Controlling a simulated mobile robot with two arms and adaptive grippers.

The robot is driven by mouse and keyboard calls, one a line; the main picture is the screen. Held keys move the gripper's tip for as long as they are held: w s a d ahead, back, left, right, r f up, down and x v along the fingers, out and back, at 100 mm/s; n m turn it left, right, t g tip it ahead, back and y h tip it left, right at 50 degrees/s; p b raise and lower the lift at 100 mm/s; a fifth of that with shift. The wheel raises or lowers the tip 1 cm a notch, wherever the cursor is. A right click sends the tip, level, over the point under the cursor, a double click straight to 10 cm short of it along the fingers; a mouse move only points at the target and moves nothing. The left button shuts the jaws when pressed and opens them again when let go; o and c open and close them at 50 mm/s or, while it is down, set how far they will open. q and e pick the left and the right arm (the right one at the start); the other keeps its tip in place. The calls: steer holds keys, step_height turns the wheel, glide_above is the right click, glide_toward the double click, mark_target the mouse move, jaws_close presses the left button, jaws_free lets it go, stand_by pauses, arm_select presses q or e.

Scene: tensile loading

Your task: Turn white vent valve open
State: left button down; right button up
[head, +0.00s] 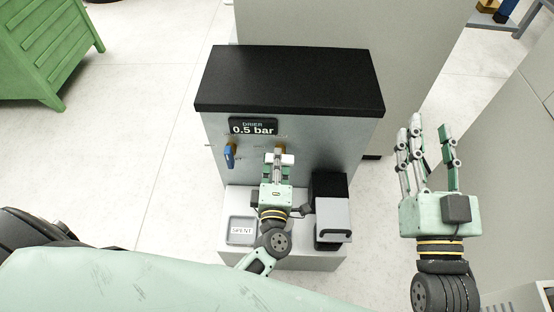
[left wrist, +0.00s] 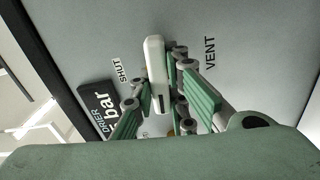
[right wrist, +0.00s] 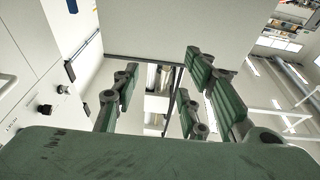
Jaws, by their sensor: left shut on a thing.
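The white vent valve handle (left wrist: 155,68) is a long white bar on the grey front of the drier. In the left wrist view it lies between the SHUT label (left wrist: 120,71) and the VENT label (left wrist: 210,52), aligned with neither. It also shows in the head view (head: 288,159), roughly level. My left gripper (head: 277,155) is at the handle, shut on it, with fingers on both sides; they also show in the left wrist view (left wrist: 160,90). The fingers hide the valve's pivot. My right gripper (head: 428,135) is open and empty, right of the drier.
A blue valve handle (head: 230,155) hangs down left of my left gripper. The display (head: 253,127) reads 0.5 bar. Below are a tray marked SPENT (head: 241,230) and a black and grey box (head: 333,218). A green cabinet (head: 45,45) stands at far left.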

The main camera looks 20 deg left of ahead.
arm_select(q)
steer(key=shift+f+n, duration=0.15)
steer(key=shift+n, duration=0.45)
arm_select(e)
steer(key=shift+s+r+t, duration=0.2)
steer(key=shift+r+t, duration=0.2)
steer(key=shift+r, duration=0.3)
arm_select(q)
steer(key=c, duration=1.7)
jaws_free()
steer(key=shift+s, duration=0.1)
arm_select(e)
steer(key=shift+a+y, duration=0.1)
steer(key=shift+y, duration=0.2)
arm_select(q)
steer(key=v, duration=1.2)
